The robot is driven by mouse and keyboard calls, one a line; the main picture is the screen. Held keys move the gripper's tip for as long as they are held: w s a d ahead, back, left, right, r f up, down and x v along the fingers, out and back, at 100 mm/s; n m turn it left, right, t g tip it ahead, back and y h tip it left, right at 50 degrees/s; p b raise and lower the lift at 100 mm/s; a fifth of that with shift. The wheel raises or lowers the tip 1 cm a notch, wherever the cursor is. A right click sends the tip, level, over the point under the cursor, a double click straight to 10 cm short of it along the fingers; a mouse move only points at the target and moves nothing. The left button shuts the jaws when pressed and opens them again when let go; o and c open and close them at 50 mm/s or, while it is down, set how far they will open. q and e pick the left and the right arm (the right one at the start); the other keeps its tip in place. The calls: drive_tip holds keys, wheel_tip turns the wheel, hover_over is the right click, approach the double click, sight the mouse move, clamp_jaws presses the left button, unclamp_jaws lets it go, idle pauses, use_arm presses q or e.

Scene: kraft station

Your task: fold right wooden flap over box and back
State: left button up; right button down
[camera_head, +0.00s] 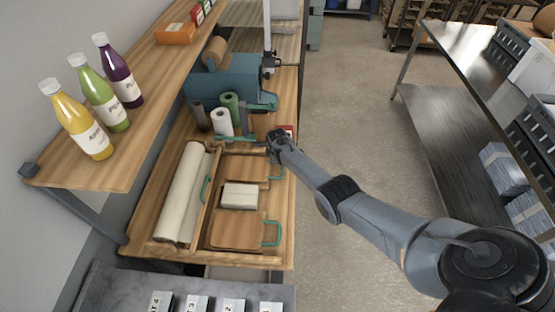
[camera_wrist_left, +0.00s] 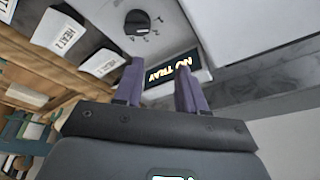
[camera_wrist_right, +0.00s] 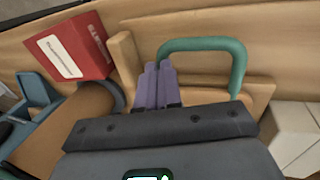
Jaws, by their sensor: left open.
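The wooden tray on the bench holds two wooden flaps with teal handles. The upper flap (camera_head: 242,168) and the lower flap (camera_head: 234,230) lie flat on either side of a white box (camera_head: 240,195). My right gripper (camera_head: 273,156) is at the upper flap's handle (camera_head: 278,172). In the right wrist view, its fingers (camera_wrist_right: 158,68) are close together at one leg of that handle (camera_wrist_right: 205,43), which runs in behind or between the fingertips. My left gripper (camera_wrist_left: 157,65) is open and empty, away from the tray, facing an appliance panel with a "NO TRAY" display (camera_wrist_left: 173,70).
A long pale roll (camera_head: 183,192) lies left of the flaps, with another teal handle beside it. A red box (camera_wrist_right: 72,55) is near my right gripper. Upright rolls (camera_head: 222,122) and a teal machine stand at the back. Bottles (camera_head: 105,95) stand on the shelf.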

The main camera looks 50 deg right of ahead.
drive_tip(key=shift+f, duration=0.15)
drive_tip(key=w+d+p+v, duration=0.1)
drive_tip(key=p+v, duration=0.6)
drive_tip(key=v, duration=0.7)
drive_tip(key=shift+r, duration=0.3)
drive_tip(key=shift+s+d, duration=0.1)
